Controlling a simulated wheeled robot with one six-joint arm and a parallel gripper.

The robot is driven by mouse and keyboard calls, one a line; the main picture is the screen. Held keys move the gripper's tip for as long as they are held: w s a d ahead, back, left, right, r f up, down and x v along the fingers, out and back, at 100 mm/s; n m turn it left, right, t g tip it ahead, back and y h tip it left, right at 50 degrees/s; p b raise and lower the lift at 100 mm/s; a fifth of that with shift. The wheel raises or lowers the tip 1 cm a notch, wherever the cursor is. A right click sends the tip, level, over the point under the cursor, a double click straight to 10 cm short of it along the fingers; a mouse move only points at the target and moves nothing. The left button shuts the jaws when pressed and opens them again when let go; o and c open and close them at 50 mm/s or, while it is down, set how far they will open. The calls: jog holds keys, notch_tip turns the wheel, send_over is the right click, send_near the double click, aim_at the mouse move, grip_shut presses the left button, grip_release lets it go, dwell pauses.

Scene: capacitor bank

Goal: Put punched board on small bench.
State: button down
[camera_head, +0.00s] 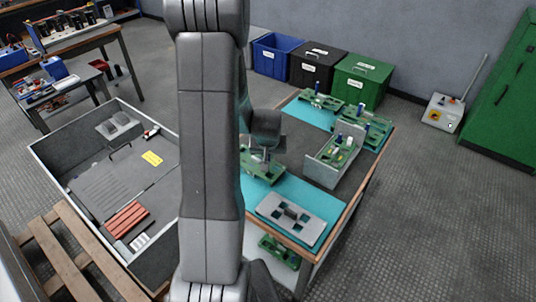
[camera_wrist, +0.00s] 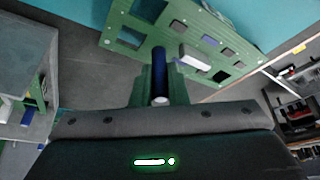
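My gripper (camera_head: 264,145) is low over the near-left part of a workbench with a teal mat (camera_head: 318,190). A green board with square cutouts (camera_head: 262,172) lies under it, partly hidden by my arm. In the wrist view a green board with cutouts (camera_wrist: 218,62) carries a white block, and a blue cylinder (camera_wrist: 159,75) stands in front of the gripper body. A grey plate with square holes (camera_head: 272,208) lies on the mat's front end. I cannot tell which one is the punched board. A small low table (camera_head: 62,92) stands at the far left.
Green boards (camera_head: 322,101) and a grey upright holder (camera_head: 322,172) occupy the workbench's far and right parts. Blue, black and green bins (camera_head: 362,92) stand behind it. A walled grey tray (camera_head: 90,195) and a wooden pallet (camera_head: 62,262) are at left. Floor at right is open.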

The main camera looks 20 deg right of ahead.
jog(key=c, duration=1.3)
grip_release()
jog(key=shift+c, duration=0.2)
jog(key=v, duration=1.4)
jog(key=shift+f, duration=0.15)
jog(key=x, duration=1.3)
jog(key=shift+w+d+f, duration=0.1)
jog(key=shift+w+f, duration=0.05)
jog(key=shift+f, duration=0.2)
